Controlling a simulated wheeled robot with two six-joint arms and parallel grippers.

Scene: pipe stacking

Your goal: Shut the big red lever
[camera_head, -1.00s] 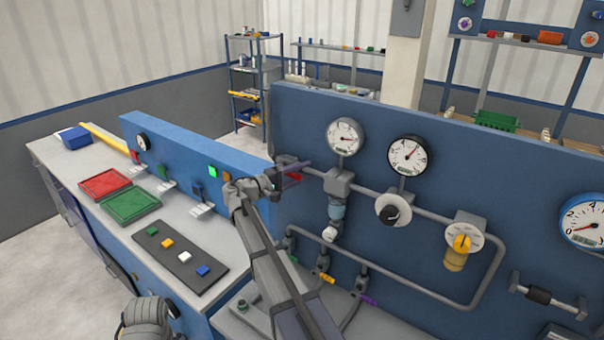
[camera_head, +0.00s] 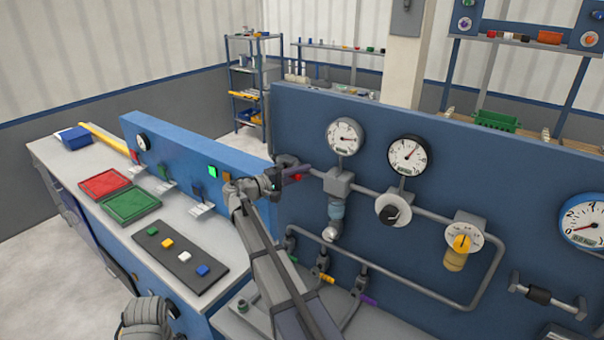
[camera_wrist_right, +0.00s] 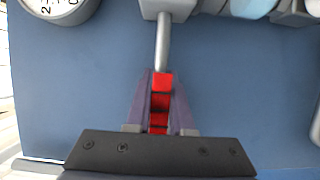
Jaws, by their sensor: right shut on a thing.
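The big red lever (camera_head: 297,177) is at the left end of the grey pipe run on the blue panel; only a little of its red handle shows in the head view. In the right wrist view the red handle (camera_wrist_right: 161,92) lies between the two fingers, with its metal shaft running up to a grey block (camera_wrist_right: 167,9). My right gripper (camera_head: 299,171) is shut on this handle; its fingertips also show in the right wrist view (camera_wrist_right: 161,74). The far side of the handle is hidden by the fingers. My left gripper is not in view.
The blue panel (camera_head: 375,150) stands close behind the lever. Gauges (camera_head: 344,137) and a valve dial (camera_head: 393,210) sit to the right. Small levers with yellow (camera_head: 326,278) and purple (camera_head: 369,300) handles are below. A bench with red (camera_head: 104,184) and green (camera_head: 131,204) trays is left.

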